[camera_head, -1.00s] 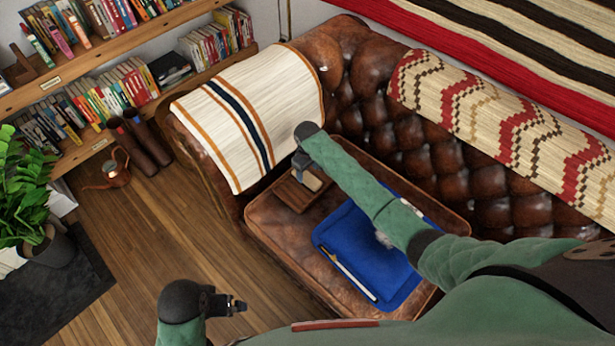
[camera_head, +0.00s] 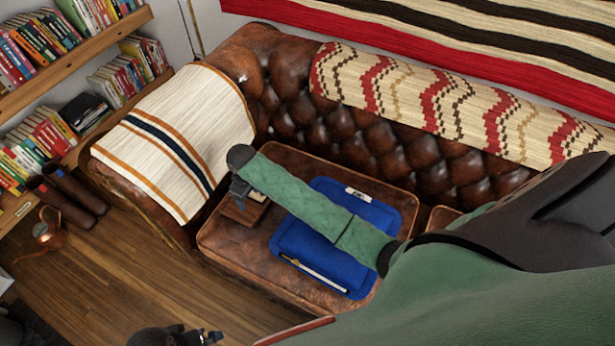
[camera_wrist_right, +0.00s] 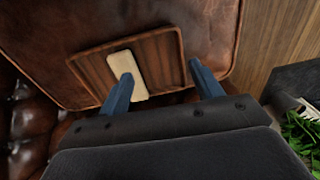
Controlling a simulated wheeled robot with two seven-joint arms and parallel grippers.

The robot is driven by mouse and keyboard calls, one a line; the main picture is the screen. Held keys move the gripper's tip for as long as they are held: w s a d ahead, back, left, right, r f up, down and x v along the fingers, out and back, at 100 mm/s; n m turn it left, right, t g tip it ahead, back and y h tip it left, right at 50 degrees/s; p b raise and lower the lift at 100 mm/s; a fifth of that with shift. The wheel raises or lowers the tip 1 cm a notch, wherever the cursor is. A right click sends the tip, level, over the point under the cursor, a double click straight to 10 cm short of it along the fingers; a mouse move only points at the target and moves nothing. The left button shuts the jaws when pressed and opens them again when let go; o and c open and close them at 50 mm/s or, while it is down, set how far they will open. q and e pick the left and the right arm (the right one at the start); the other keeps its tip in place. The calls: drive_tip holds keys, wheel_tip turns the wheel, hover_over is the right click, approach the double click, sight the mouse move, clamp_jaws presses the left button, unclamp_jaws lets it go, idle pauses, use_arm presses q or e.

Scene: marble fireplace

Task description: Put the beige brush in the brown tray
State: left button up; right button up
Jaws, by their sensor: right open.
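The brown tray (camera_head: 233,217) is a wooden, ribbed tray on the leather seat; it also shows in the wrist view (camera_wrist_right: 163,64). The beige brush (camera_wrist_right: 121,63) appears as a flat beige block lying in the tray, one end near the tray's edge. In the head view only a small part of the brush (camera_head: 257,197) shows. My right gripper (camera_head: 240,194) is over the tray. In the wrist view its fingers (camera_wrist_right: 160,72) are spread, the left one overlapping the brush, with nothing clamped between them. My left gripper (camera_head: 210,337) is at the bottom edge, its jaws unclear.
A blue mat (camera_head: 290,240) lies right of the tray, holding a slim white stick (camera_head: 318,274) and a small white item (camera_head: 357,194). My right arm crosses above it. A striped blanket (camera_head: 150,150) covers the sofa arm; the tufted backrest rises behind.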

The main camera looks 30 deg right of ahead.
drive_tip(key=s+a+r+m+t+y, duration=0.1)
drive_tip(key=s+r, duration=0.1)
drive_tip(key=s, duration=1.1)
drive_tip(key=s+r+m, duration=0.2)
drive_tip(key=s, duration=1.1)
drive_tip(key=s+d+r, duration=0.1)
drive_tip(key=s+r, duration=0.1)
drive_tip(key=s, duration=0.3)
drive_tip(key=s+d+r+m, duration=0.1)
drive_tip(key=s+d+r, duration=0.1)
drive_tip(key=s, duration=0.3)
drive_tip(key=shift+d+r+t, duration=0.15)
drive_tip(key=shift+r+t, duration=0.15)
drive_tip(key=shift+r, duration=0.45)
